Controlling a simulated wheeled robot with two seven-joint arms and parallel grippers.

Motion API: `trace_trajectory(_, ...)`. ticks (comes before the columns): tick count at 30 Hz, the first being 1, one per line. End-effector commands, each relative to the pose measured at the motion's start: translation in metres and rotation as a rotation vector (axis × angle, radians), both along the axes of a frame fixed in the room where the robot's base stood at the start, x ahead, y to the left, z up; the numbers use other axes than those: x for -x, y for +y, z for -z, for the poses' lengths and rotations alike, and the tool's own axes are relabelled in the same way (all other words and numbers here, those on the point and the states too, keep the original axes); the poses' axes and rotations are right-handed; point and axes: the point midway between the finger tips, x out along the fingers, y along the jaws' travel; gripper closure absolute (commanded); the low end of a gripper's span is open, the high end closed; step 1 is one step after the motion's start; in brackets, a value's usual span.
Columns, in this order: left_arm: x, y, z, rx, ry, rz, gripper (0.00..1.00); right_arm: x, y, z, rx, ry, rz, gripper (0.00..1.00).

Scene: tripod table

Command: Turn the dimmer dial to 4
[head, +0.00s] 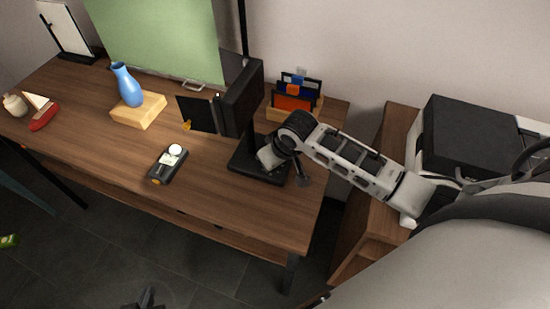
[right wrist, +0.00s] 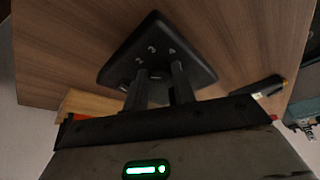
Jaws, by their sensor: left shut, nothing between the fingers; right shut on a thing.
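The dimmer is a dark square base (head: 243,158) near the right end of the desk. In the right wrist view its plate (right wrist: 145,38) shows the white numerals 2, 3 and 4. My right gripper (head: 272,158) reaches down onto it from the right. In the right wrist view the two fingers (right wrist: 158,88) are shut on the dial at the plate's middle. The dial is mostly hidden by the fingers, and I cannot tell which number it points to. My left gripper (head: 147,297) is shut and empty, low in the head view, away from the desk.
A dark handheld device (head: 163,173) lies left of the dimmer. A black upright box (head: 242,97) and a card holder (head: 290,108) stand behind it. A blue vase (head: 127,85) stands on a wooden block (head: 140,112). A black printer (head: 470,135) is at the right. The front desk strip is clear.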

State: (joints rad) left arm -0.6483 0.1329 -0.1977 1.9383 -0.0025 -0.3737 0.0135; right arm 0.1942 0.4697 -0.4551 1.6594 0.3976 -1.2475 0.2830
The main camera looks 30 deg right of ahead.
Motion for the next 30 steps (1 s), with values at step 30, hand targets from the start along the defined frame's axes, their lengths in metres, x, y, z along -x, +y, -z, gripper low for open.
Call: trace_trajectory(30,-0.0003,-0.0007,-0.0011,0.001,-0.003,0.001,1.00,-0.0026,0.0079,-0.0008,-0.004,0.000,0.874,0.97)
